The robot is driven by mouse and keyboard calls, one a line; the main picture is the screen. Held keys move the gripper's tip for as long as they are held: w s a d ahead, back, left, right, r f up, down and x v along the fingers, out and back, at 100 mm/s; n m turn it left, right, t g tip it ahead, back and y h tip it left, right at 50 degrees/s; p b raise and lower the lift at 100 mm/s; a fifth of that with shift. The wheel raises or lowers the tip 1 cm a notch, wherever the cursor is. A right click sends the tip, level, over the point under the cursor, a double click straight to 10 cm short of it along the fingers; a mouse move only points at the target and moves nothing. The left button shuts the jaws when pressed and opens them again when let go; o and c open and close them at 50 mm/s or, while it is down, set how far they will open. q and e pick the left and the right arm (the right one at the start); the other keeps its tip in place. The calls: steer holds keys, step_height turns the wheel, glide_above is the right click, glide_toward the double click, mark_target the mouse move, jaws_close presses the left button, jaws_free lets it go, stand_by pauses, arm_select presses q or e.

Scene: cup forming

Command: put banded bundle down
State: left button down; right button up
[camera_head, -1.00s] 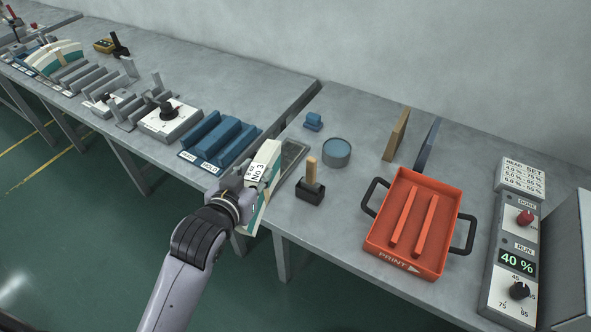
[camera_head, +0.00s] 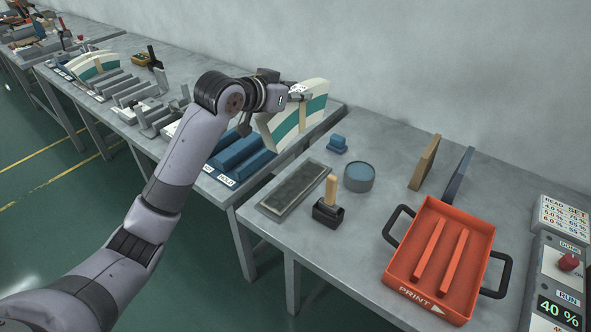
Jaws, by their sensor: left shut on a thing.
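The banded bundle (camera_head: 291,117) is a curved stack of cream sheets with a green stripe and a narrow tan band. My left gripper (camera_head: 300,93) is shut on its upper edge. The bundle is upright, at the right end of the left table, beside the blue rack (camera_head: 243,155). I cannot tell whether its lower edge touches the table. My right gripper does not show.
A grey flat pad (camera_head: 295,190), a wooden-handled stamp (camera_head: 329,205), a round blue tin (camera_head: 359,177) and an orange PRINT tray (camera_head: 436,262) with two bars stand on the right table. A control panel (camera_head: 560,285) is at the right edge. Another striped bundle (camera_head: 93,66) stands far left.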

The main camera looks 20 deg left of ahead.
arm_select(q)
step_height(320, 180, down, 18)
steer(key=shift+r, duration=0.2)
stand_by(0.4)
steer(key=c, duration=1.6)
jaws_free()
steer(key=shift+f, duration=0.2)
steer(key=shift+c, duration=0.2)
steer(key=o, duration=0.4)
steer(key=shift+o, duration=0.2)
steer(key=shift+r, duration=0.15)
steer(key=v, duration=1.2)
